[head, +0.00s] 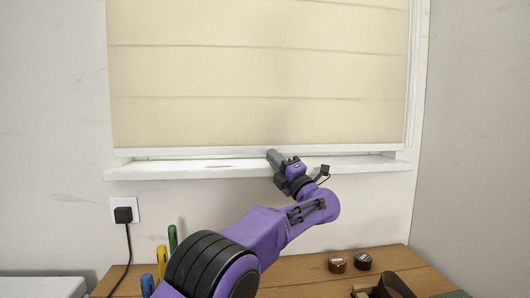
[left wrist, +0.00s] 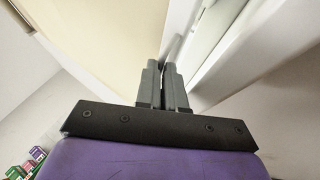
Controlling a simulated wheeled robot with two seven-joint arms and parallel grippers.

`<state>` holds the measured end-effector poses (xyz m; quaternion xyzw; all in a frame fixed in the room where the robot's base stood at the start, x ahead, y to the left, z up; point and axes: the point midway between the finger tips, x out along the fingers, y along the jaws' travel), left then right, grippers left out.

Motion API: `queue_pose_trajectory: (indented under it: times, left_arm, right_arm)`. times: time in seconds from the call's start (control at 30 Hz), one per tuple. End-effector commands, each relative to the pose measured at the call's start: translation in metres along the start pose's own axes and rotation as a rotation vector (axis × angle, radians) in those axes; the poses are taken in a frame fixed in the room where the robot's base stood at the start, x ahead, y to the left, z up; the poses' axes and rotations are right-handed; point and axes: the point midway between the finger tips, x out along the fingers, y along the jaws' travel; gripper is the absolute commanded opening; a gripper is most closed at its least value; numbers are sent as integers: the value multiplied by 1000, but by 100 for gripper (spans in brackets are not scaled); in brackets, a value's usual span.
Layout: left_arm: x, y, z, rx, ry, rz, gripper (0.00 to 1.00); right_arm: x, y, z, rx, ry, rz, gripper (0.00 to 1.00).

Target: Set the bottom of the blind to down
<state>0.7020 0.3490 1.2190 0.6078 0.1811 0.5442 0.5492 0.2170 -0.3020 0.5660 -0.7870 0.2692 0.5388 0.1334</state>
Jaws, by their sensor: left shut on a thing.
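The cream blind (head: 258,75) hangs in the window and covers it almost to the sill. Its white bottom bar (head: 190,152) sits just above the white sill (head: 215,169), with a narrow dark gap at parts of its length. My left gripper (head: 273,156) is at the bottom bar, near its middle. In the left wrist view the grey fingers (left wrist: 171,70) are close together at the edge of the blind (left wrist: 110,40), shut on the bar. The fingers hide the gripped spot. My right gripper is in neither view.
A wooden bench (head: 305,272) stands below the window, with two small jars (head: 337,264) and a brown object (head: 393,287) on it. Several coloured upright things (head: 163,258) stand at its left. A black plug (head: 124,214) with a cord is in the wall socket.

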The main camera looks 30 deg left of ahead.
Motion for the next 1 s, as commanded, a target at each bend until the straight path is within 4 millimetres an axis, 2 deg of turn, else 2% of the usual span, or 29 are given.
queue_pose_trajectory:
  times: [0.4, 0.43, 0.5, 1.0]
  left_arm:
    - [-4, -4, 3, 2, -10, -2, 0]
    - [-4, -3, 3, 3, -10, -2, 18]
    - [-4, -3, 3, 2, -9, -2, 34]
    - [-4, -6, 0, 4, -3, -4, 34]
  right_arm:
    - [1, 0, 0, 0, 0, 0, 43]
    - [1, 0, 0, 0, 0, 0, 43]
    - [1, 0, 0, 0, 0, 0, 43]
    - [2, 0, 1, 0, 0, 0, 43]
